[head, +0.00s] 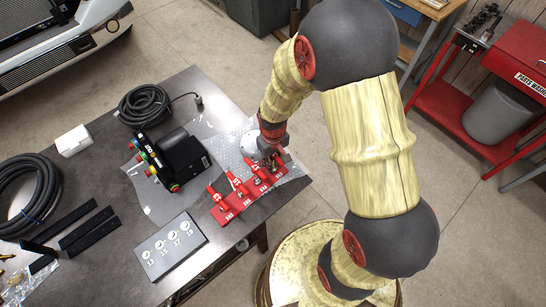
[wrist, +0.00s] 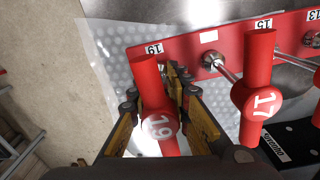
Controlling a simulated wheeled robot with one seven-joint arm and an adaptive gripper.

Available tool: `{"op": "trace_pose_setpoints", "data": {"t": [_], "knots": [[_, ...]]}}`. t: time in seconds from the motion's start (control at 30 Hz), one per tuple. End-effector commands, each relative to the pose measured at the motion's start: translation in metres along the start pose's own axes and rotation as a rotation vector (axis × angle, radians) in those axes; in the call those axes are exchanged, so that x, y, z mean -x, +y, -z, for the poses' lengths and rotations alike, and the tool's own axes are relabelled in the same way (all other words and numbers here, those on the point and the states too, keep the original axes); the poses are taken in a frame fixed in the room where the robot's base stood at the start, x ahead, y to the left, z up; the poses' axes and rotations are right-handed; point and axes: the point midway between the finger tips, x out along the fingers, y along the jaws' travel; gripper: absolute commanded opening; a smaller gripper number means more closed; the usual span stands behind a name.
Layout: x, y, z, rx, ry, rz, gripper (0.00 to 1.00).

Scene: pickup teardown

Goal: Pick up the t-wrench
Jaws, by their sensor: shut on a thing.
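Red t-wrenches stand in a red rack (head: 228,214) at the table's right edge in the head view. In the wrist view the t-wrench marked 19 (wrist: 158,126) has a red cross handle between the fingers of my gripper (wrist: 158,88). My gripper is shut on that handle. Its shank is hidden, so I cannot tell whether it sits in the rack (wrist: 190,46). A t-wrench marked 17 (wrist: 262,98) stands just to the right. In the head view my gripper (head: 270,160) is at the rack's far end, partly hidden by my arm.
Bubble wrap (head: 230,127) lies under the rack. A red parts washer (head: 520,62) stands at right.

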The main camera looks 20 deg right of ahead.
Motion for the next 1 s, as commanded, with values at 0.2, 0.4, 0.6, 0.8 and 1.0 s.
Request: {"op": "trace_pose_setpoints", "data": {"t": [0.2, 0.4, 0.6, 0.8, 1.0], "knots": [[0.000, 0.000, 0.001, 0.000, 0.001, 0.000, 0.00], [0.001, 0.000, 0.001, 0.000, 0.001, 0.000, 0.00], [0.009, 0.000, 0.001, 0.000, 0.002, 0.000, 0.00], [0.036, 0.000, 0.001, 0.000, 0.005, -0.001, 0.00], [0.072, -0.012, -0.029, 0.002, 0.006, -0.001, 0.00]]}}
